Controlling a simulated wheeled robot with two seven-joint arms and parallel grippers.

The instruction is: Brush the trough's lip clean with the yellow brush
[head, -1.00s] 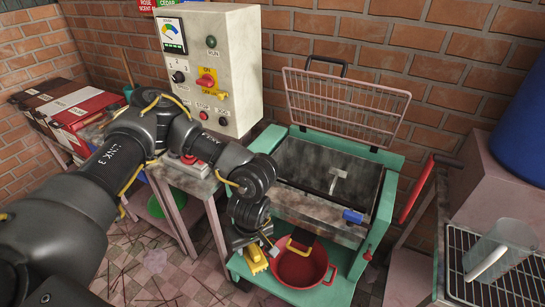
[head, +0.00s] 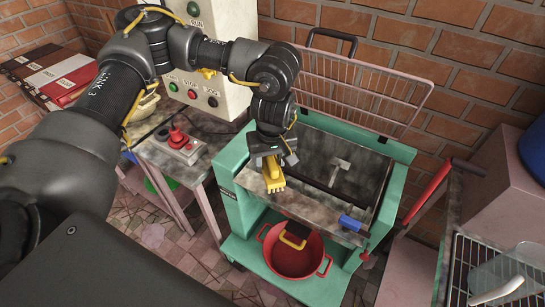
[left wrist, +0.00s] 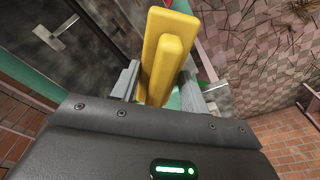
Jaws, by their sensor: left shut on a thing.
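The yellow brush (head: 271,172) is between the fingers of my left gripper (head: 272,160), which is shut on it and points down. In the left wrist view the brush (left wrist: 165,55) sticks out past the grey fingers (left wrist: 160,85). The grey, stained trough (head: 365,175) sits in a green frame, its wire guard raised behind it. The front lip (head: 315,207) runs along the near side, with a blue handle at its right end. The brush head is over the left end of the lip; I cannot tell whether it touches.
A control box (head: 205,95) and a red-button switch (head: 178,140) are at left. A red lever (head: 427,192) and a wire rack (head: 500,265) are at right.

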